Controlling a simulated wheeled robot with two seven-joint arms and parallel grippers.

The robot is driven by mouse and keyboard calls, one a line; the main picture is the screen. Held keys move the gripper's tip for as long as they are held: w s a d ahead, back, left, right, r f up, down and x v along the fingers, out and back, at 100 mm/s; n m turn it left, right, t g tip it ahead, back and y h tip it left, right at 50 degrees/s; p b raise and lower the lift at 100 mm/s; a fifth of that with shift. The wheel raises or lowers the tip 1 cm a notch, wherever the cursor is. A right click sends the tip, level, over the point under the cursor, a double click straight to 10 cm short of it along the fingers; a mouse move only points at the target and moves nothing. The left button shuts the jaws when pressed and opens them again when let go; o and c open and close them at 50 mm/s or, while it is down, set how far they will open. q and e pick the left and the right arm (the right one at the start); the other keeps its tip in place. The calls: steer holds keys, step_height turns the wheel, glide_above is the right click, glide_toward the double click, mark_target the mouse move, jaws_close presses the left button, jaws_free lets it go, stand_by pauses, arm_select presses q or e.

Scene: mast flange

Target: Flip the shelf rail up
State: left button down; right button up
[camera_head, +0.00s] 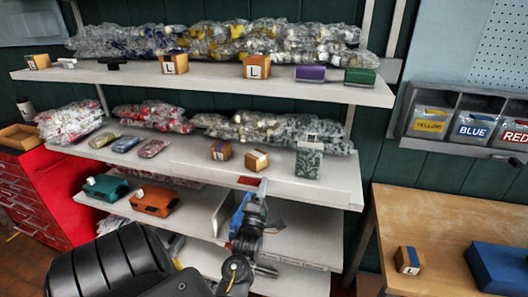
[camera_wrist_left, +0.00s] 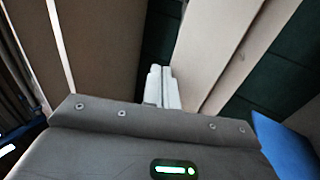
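A pale rail strip (camera_head: 320,191) runs along the front edge of the middle shelf's right part. I cannot tell its exact tilt. A small red tag (camera_head: 249,181) sits at this edge. My left gripper (camera_head: 263,187) is just right of the tag, in front of the shelf edge. Whether it touches the rail I cannot tell. In the left wrist view its pale fingers (camera_wrist_left: 163,86) lie side by side, shut, with nothing seen between them. Pale boards show on both sides there. My right gripper is not in view.
The middle shelf holds two small boxes (camera_head: 256,160), a patterned grey-green box (camera_head: 308,162) and bagged goods (camera_head: 275,130). The upper shelf (camera_head: 215,80) overhangs behind. A wooden table (camera_head: 450,220) stands right; a red cabinet (camera_head: 55,195) stands left.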

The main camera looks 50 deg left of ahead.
arm_select(q)
steer(key=shift+w+a+r, duration=0.15)
steer(key=shift+w+r, duration=0.1)
steer(key=shift+w, duration=0.1)
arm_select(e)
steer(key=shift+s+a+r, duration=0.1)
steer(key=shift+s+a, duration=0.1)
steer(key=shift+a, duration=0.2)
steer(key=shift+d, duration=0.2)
